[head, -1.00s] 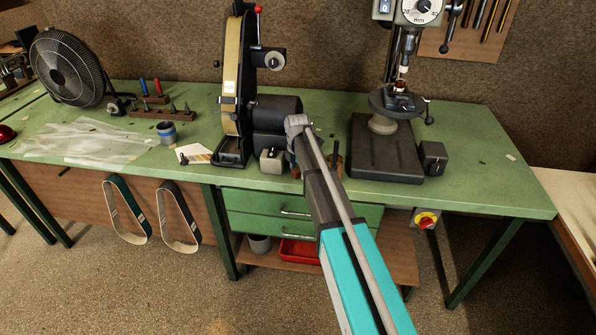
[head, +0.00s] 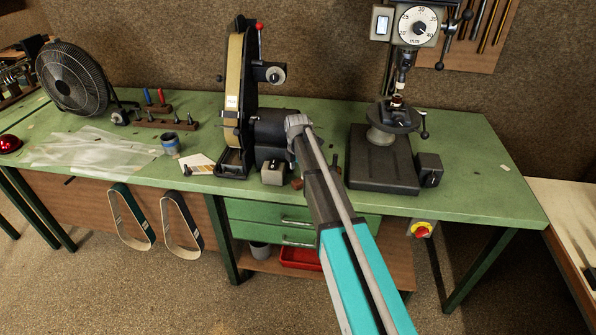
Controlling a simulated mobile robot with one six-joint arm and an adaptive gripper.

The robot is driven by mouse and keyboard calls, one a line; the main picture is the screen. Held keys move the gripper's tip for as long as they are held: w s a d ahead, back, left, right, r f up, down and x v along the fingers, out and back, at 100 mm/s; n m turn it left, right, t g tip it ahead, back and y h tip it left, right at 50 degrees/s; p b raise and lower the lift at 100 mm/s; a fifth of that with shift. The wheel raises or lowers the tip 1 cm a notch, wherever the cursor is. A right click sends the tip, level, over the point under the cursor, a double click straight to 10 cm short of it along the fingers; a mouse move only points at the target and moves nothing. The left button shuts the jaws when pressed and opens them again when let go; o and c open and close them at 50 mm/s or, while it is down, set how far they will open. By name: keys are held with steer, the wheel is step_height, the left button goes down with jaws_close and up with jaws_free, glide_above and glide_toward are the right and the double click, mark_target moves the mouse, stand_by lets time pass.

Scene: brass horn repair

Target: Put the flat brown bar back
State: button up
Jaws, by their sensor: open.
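I cannot pick out a flat brown bar with certainty. A small brown piece (head: 296,183) shows on the green bench beside my arm, partly hidden by it, and its full shape is too small to tell. My arm reaches up from the bottom of the head view towards the bench, in front of the belt sander's motor. My gripper is not visible; the arm's far joint and links hide whatever lies beyond them.
A belt sander (head: 234,95) and a drill press (head: 383,165) stand on the green bench (head: 470,165). Two belts hang in front.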

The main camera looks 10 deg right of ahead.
mark_target(298, 181)
step_height(298, 181, up, 7)
steer(key=p, duration=0.6)
steer(key=shift+f, duration=0.15)
stand_by(0.6)
steer(key=s+d+m, duration=0.1)
steer(key=s+m, duration=1)
steer(key=s, duration=0.3)
steer(key=s+d+m, duration=0.2)
steer(key=s+m, duration=1)
steer(key=s, duration=0.2)
steer(key=shift+d, duration=0.25)
